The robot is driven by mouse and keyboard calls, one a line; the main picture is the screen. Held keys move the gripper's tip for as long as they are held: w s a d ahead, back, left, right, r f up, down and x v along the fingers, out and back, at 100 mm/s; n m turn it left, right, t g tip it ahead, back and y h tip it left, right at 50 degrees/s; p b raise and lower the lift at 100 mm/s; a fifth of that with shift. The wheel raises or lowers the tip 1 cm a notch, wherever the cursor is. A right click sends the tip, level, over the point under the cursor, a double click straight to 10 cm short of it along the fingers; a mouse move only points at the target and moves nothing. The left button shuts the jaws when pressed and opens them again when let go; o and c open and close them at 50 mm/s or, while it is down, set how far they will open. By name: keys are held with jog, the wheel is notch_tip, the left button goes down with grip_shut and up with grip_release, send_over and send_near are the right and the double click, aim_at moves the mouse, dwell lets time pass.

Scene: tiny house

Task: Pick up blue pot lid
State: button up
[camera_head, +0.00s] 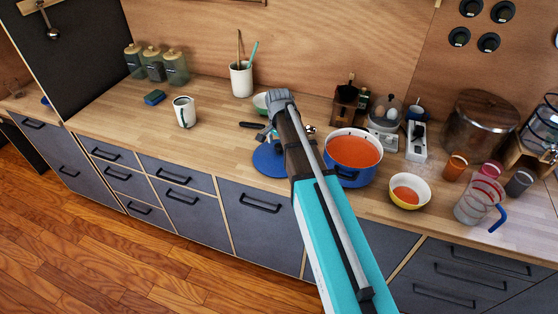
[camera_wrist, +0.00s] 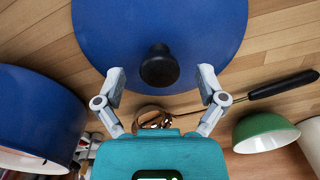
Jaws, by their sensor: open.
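The blue pot lid (camera_head: 268,163) lies flat on the wooden counter, left of the blue pot (camera_head: 345,175) with orange contents. In the wrist view the lid (camera_wrist: 205,30) fills the top middle, with its round black knob (camera_wrist: 160,66) facing the camera. My gripper (camera_wrist: 161,74) is open and empty. Its two fingertips overlap the lid's near part in the picture, one on each side of the knob, apart from it. Whether they are level with the knob or above it I cannot tell. In the head view my arm hides part of the lid and most of the gripper.
The blue pot (camera_wrist: 40,110) stands close on the left in the wrist view. On the right are a black-handled utensil (camera_wrist: 285,85) and a green bowl (camera_wrist: 265,131). A yellow bowl (camera_head: 409,190) stands right of the pot. The counter left of the lid is mostly clear.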

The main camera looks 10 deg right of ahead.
aim_at(279, 152)
jog(key=shift+f+b, duration=0.75)
jog(key=shift+f, duration=0.35)
grip_shut()
